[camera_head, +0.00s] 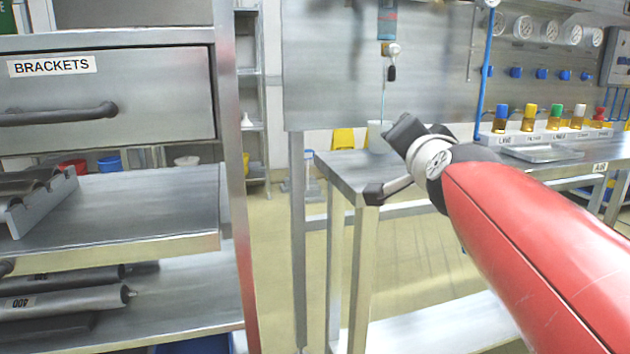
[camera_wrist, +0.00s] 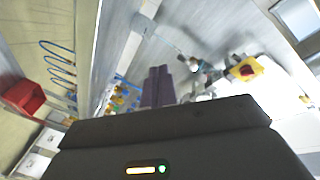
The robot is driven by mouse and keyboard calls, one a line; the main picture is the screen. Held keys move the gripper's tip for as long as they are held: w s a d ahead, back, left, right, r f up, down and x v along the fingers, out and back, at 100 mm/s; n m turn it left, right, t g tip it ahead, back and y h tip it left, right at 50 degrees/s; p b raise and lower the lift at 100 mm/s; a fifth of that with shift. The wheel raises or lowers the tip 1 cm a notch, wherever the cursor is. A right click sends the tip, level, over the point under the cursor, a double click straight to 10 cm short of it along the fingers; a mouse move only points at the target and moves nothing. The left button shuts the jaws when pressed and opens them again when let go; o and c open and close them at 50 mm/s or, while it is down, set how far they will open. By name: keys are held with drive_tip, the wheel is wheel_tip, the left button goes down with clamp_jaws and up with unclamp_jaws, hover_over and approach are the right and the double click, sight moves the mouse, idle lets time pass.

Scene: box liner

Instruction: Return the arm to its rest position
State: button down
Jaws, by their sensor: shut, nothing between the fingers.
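My red arm reaches in from the right of the head view, over the steel bench (camera_head: 345,170). Its grey and black wrist end is bent near the bench's left end. In the wrist view my gripper (camera_wrist: 158,74) shows as two dark fingers side by side, closed together with nothing between them. In the head view I cannot clearly make out the fingers. The gripper appears free of any object.
A steel rack with a BRACKETS drawer (camera_head: 105,100) stands at left, with shelves below. Bottles with coloured caps (camera_head: 528,117) stand on the bench at right. A grey panel (camera_head: 420,60) rises behind. Floor (camera_head: 272,260) shows between rack and bench.

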drive_tip(key=s+f+n+g, duration=0.4)
drive_tip(key=s+f, duration=0.7)
drive_tip(key=f, duration=0.4)
drive_tip(key=s+f+n+g, duration=0.4)
drive_tip(key=s+f+g, duration=0.3)
drive_tip(key=s+f, duration=0.5)
wheel_tip(320, 180, down, 3)
drive_tip(key=shift+s+d+f+n+g, duration=0.1)
drive_tip(key=shift+s+d+n+g, duration=0.2)
drive_tip(key=shift+d+n, duration=0.1)
